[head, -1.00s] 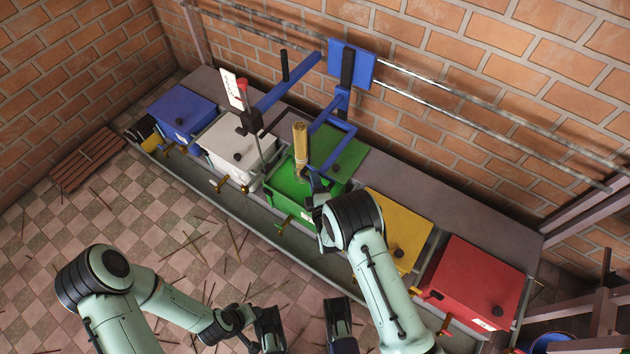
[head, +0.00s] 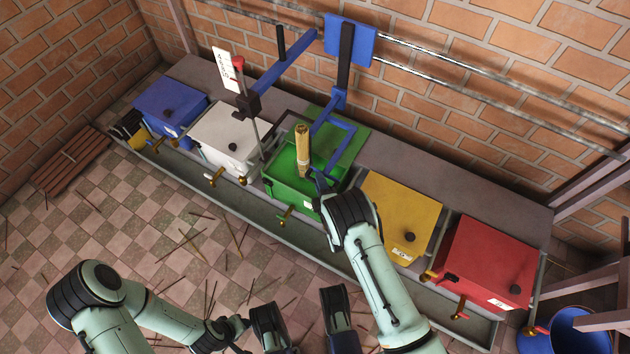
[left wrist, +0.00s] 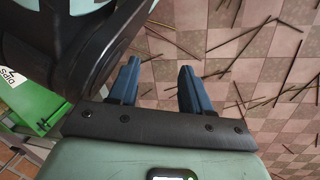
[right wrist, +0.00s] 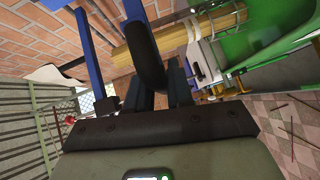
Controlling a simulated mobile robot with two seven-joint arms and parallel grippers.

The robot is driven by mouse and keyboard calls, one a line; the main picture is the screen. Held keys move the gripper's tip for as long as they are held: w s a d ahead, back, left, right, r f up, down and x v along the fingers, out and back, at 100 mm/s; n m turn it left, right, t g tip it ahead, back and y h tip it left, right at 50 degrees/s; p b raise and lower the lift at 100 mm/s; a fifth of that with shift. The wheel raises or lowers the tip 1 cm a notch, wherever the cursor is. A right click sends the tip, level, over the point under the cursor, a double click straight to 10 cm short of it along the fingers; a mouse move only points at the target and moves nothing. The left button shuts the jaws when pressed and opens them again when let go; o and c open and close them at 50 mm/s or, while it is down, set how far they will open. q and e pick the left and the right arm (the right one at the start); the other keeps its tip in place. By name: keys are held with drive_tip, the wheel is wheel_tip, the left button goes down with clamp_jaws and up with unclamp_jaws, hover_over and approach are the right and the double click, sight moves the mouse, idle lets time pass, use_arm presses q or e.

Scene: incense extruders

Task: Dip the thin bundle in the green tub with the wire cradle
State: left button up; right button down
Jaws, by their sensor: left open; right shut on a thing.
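The green tub (head: 285,201) stands in the middle of the row with its lid raised behind it. A thin tan bundle (head: 303,150) stands nearly upright over the open tub. Its lower end is at the green inside; I cannot tell how deep. It also shows in the right wrist view (right wrist: 205,22). My right gripper (head: 319,184) is beside the tub's rim, shut on a black handle (right wrist: 146,58). The wire cradle is mostly hidden, and I cannot make out how it holds the bundle. My left gripper (left wrist: 156,88) is open and empty above the tiled floor.
A blue tub (head: 168,105) and a white tub (head: 228,140) stand left of the green one. A yellow tub (head: 400,215) and a red tub (head: 488,262) stand to its right. A blue arm (head: 285,72) on a wall rail reaches over the row. Sticks litter the floor.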

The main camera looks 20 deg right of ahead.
use_arm(q)
drive_tip(key=shift+g, duration=0.9)
drive_tip(key=s+f, duration=0.1)
drive_tip(key=s+f+b, duration=0.1)
drive_tip(key=s, duration=0.1)
drive_tip(key=s+f+b, duration=0.1)
drive_tip(key=shift+s+a, duration=0.3)
drive_tip(key=shift+s, duration=0.05)
use_arm(e)
wheel_tip(320, 180, down, 4)
drive_tip(key=shift+r, duration=0.1)
drive_tip(key=c, duration=1.1)
unclamp_jaws()
use_arm(q)
drive_tip(key=shift+r, duration=0.1)
drive_tip(key=w+d+r+t+p, duration=0.1)
drive_tip(key=w+r+t+p, duration=0.2)
drive_tip(key=w+r, duration=0.3)
drive_tip(key=shift+w+p, duration=0.75)
drive_tip(key=shift+w, duration=0.6)
use_arm(e)
drive_tip(key=s+r, duration=0.2)
drive_tip(key=s, duration=1.1)
drive_tip(key=shift+s, duration=0.2)
